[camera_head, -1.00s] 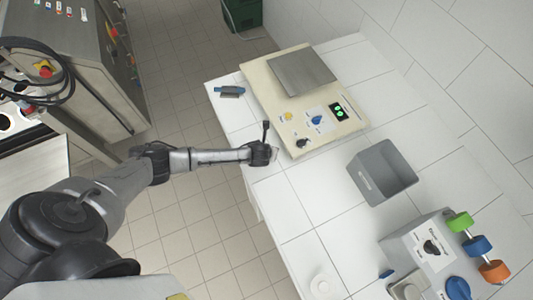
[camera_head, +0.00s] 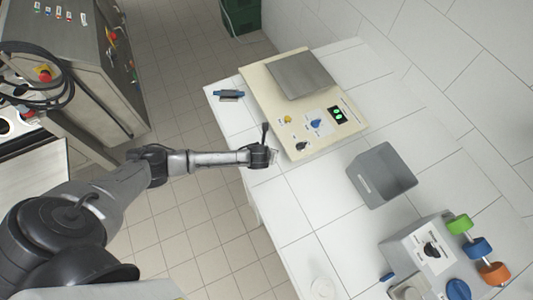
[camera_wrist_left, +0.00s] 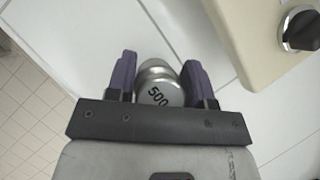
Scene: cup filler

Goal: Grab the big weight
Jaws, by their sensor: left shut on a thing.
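The big weight (camera_wrist_left: 158,88) is a silver metal cylinder marked 500. In the left wrist view it sits between the two purple-padded fingers of my left gripper (camera_wrist_left: 160,80), which is shut on it. In the head view my left gripper (camera_head: 268,156) is at the left edge of the white table, just below the front corner of the cream scale; the weight is mostly hidden there. I cannot tell whether the weight touches the table. My right gripper is not in view.
The cream scale (camera_head: 318,138) with a steel plate (camera_head: 301,74) and green display stands close by. A grey bin (camera_head: 381,175) is to the right, with a dispenser (camera_head: 425,243) beyond it. A blue-and-grey item (camera_head: 229,95) lies at the far left. The table between is clear.

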